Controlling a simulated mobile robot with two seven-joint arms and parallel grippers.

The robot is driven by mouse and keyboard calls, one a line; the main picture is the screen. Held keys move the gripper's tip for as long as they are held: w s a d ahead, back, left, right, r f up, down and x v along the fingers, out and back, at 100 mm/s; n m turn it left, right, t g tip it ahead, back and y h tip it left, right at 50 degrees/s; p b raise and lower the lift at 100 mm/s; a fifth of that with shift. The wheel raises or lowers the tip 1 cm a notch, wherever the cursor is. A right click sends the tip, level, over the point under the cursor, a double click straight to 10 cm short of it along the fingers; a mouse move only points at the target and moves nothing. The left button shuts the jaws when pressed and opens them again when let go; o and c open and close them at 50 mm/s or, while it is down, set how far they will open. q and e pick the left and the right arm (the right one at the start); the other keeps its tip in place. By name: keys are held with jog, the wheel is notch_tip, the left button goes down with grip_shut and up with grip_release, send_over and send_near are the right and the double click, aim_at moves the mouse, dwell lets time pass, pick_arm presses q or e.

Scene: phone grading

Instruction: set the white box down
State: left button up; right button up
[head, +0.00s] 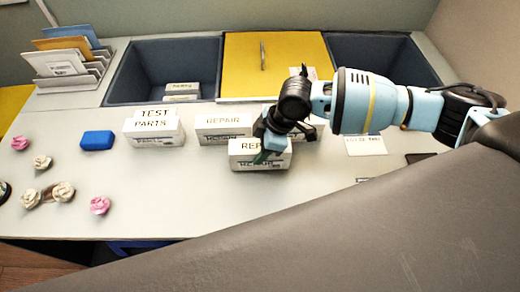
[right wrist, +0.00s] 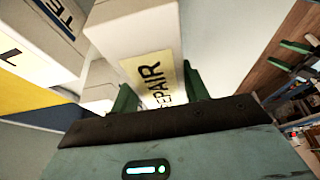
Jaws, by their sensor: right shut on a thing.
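My right gripper (head: 268,145) is shut on a white box (head: 245,163) labelled REPAIR. The right wrist view shows this box (right wrist: 140,50) between the green fingers of my right gripper (right wrist: 160,95). A TEST PARTS box (head: 153,128) stands further left. My left gripper is not in view in the head view.
A blue block (head: 97,140) and several flower-shaped pieces (head: 100,205) lie at the left. Two dark bins (head: 125,82) flank a yellow panel (head: 270,60) at the back. A white card (head: 365,146) lies right of the gripper. The table's front middle is clear.

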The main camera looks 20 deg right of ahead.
jog(key=shift+s+a+r, duration=0.1)
jog(key=shift+s+r, duration=0.05)
jog(key=shift+r, duration=0.45)
jog(key=shift+s+a+r, duration=0.1)
jog(key=shift+r, duration=0.45)
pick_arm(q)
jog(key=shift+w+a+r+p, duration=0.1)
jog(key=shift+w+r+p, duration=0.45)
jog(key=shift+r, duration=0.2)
pick_arm(e)
jog(key=s+a, duration=0.2)
jog(key=s, duration=0.5)
jog(key=s+a+r, duration=0.1)
jog(key=s+a, duration=0.2)
jog(key=s, duration=0.4)
jog(key=shift+s+a+r, duration=0.2)
jog(key=shift+a, duration=0.05)
